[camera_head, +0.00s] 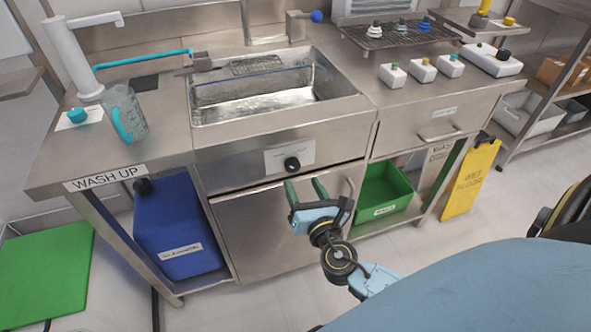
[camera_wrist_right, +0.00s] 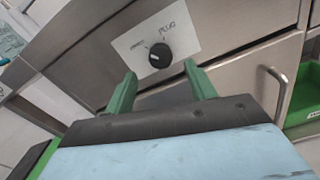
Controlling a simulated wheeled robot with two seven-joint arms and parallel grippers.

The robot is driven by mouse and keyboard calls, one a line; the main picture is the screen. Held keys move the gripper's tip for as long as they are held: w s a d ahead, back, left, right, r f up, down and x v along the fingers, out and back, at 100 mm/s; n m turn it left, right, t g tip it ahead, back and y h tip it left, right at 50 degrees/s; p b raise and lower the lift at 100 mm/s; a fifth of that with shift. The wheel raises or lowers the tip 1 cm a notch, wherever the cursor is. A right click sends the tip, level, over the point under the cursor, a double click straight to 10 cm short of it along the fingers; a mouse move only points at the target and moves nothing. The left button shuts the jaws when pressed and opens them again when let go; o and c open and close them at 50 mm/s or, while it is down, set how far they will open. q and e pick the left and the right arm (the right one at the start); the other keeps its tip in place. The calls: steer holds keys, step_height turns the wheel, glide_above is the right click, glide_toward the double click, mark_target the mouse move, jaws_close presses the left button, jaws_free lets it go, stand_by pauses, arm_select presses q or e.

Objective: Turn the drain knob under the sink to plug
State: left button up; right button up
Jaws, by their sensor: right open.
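The drain knob (camera_head: 291,164) is a round black dial on a white label plate (camera_head: 275,160), on the steel front panel below the sink (camera_head: 260,95). In the right wrist view the knob (camera_wrist_right: 160,55) shows a light pointer mark, and the plate reads PLUG at its upper right, with another word at the left too small to read. My right gripper (camera_head: 306,190) has green fingers and is open and empty, a little below and in front of the knob. In the wrist view its fingertips (camera_wrist_right: 160,80) are spread apart below the knob, not around it. My left gripper is not in view.
A cabinet door handle (camera_head: 345,190) is close to the right gripper. A green bin (camera_head: 385,192) stands on the lower shelf at the right, a blue container (camera_head: 175,228) under the counter at the left. A yellow wet floor sign (camera_head: 471,180) leans further right.

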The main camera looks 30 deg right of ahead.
mark_target(294, 168)
steer(key=x, duration=0.6)
steer(key=shift+w, duration=0.1)
steer(key=shift+c, duration=0.2)
steer(key=c, duration=0.9)
